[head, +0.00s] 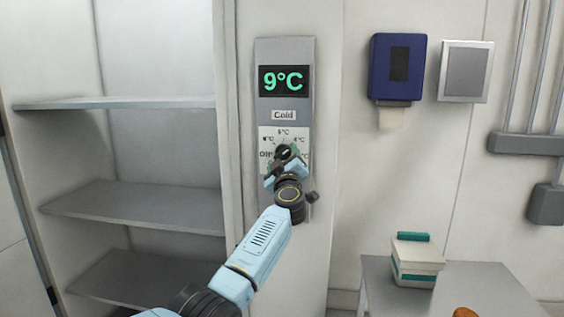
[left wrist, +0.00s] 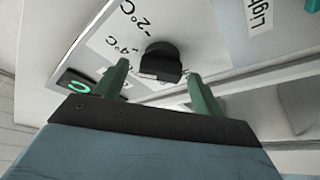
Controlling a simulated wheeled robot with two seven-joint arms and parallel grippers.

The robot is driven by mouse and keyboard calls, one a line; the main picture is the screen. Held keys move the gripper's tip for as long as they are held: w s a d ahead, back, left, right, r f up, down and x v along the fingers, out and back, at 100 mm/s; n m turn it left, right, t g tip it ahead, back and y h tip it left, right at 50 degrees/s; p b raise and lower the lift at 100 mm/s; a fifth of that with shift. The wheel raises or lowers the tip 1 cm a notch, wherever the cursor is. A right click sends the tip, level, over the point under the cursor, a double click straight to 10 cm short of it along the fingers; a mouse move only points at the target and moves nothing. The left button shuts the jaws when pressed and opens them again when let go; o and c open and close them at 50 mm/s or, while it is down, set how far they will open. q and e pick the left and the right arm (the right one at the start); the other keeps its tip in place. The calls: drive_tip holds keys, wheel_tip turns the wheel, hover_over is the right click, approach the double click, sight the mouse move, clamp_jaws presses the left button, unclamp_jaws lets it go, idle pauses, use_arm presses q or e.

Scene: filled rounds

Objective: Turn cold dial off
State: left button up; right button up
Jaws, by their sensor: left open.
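The grey control panel (head: 285,52) on the wall has a lit green display (head: 283,81) reading 9°C and a "Cold" label (head: 284,115). Below it is a white dial scale (head: 268,133) with temperature marks and an off mark at its left. My left gripper (head: 286,160) is in front of the scale and hides much of it. In the left wrist view the black dial knob (left wrist: 162,60) stands between the two green fingers of my left gripper (left wrist: 158,73). The fingers are open, with gaps visible beside the knob. The knob's exact pointer setting is unclear. My right gripper is out of view.
Open shelves (head: 130,205) stand left of the panel. A blue dispenser (head: 398,52) and a square grey plate (head: 466,72) are on the wall to the right. A "Light" label (left wrist: 262,14) shows partly in the wrist view.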

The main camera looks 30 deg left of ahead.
use_arm(q)
drive_tip(key=shift+w+a+r, duration=0.2)
drive_tip(key=shift+w+a, duration=0.25)
drive_tip(key=shift+w, duration=0.05)
